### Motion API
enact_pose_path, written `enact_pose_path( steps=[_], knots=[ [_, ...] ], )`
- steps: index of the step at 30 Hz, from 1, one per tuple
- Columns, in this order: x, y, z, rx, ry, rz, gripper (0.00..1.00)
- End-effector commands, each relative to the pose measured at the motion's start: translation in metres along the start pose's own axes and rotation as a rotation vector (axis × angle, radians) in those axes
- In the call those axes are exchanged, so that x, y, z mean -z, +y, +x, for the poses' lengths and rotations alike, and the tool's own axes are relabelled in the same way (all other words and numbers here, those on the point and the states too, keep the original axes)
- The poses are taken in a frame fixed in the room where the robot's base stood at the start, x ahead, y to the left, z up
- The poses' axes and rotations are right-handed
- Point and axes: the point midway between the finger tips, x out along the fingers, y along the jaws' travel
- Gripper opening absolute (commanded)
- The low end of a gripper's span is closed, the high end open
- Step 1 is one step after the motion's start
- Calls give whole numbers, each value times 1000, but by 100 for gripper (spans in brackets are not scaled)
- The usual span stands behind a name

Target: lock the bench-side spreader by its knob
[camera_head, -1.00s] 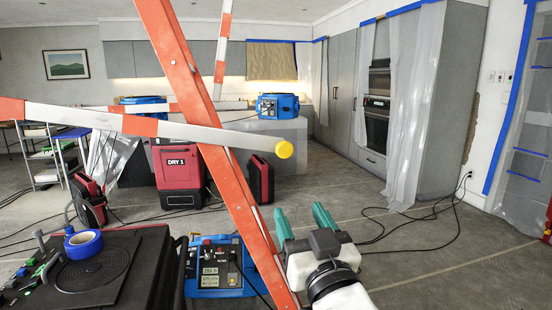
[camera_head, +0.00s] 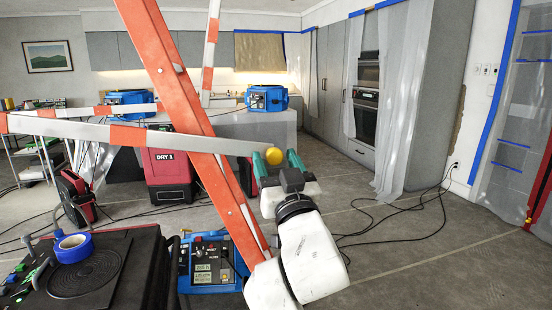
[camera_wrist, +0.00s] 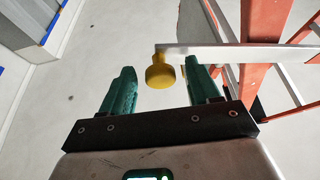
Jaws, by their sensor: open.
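The yellow knob (camera_head: 274,156) sits at the end of a flat grey-white spreader bar (camera_head: 215,145) on the orange stepladder (camera_head: 185,130). In the head view my gripper (camera_head: 276,160) is at the knob, its green fingers to either side of it. In the wrist view the knob (camera_wrist: 160,72) shows between and slightly beyond the fingers of my open gripper (camera_wrist: 162,88), nearer the right one. I see no contact with either finger. The bar runs from the knob to the right in the wrist view, behind the right finger.
A black bench top (camera_head: 125,260) with blue tape (camera_head: 74,246) is at lower left. A red dryer (camera_head: 168,165) stands farther back. Cables (camera_head: 400,215) lie on the right floor, which is otherwise mostly open.

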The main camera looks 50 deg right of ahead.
Motion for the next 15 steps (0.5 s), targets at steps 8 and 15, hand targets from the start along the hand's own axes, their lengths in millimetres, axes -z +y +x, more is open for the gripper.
enact_pose_path(
  steps=[8, 15],
  knots=[
    [0, 0, 2, 1, -1, 1, 61],
    [0, 0, 2, 1, -1, 1, 40]
  ],
)
